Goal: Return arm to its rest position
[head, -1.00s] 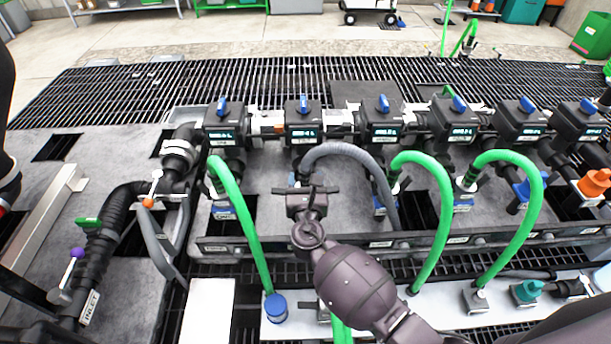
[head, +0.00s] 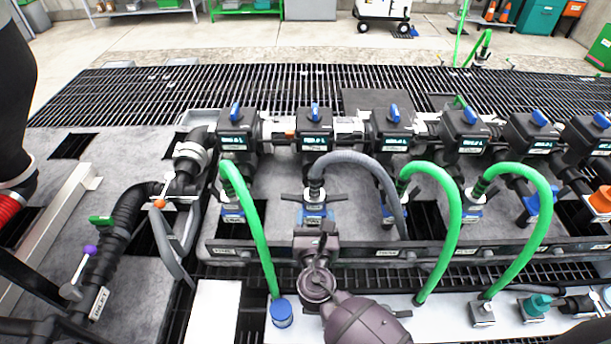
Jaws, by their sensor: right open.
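My right arm comes in from the bottom centre in the head view. Its dark gripper (head: 316,236) is open and empty, over the front edge of the manifold. The grey hose (head: 352,158) arches from that coupling to the right and down to the front rail. A dark link of my left arm stands at the left edge; my left gripper is out of view.
Several green hoses (head: 250,230) arch down to the front, one beside my right gripper. A blue cap (head: 281,313) stands on the white strip left of my right arm. Black valve blocks (head: 314,130) line the back. The inlet pipe (head: 110,245) lies at left.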

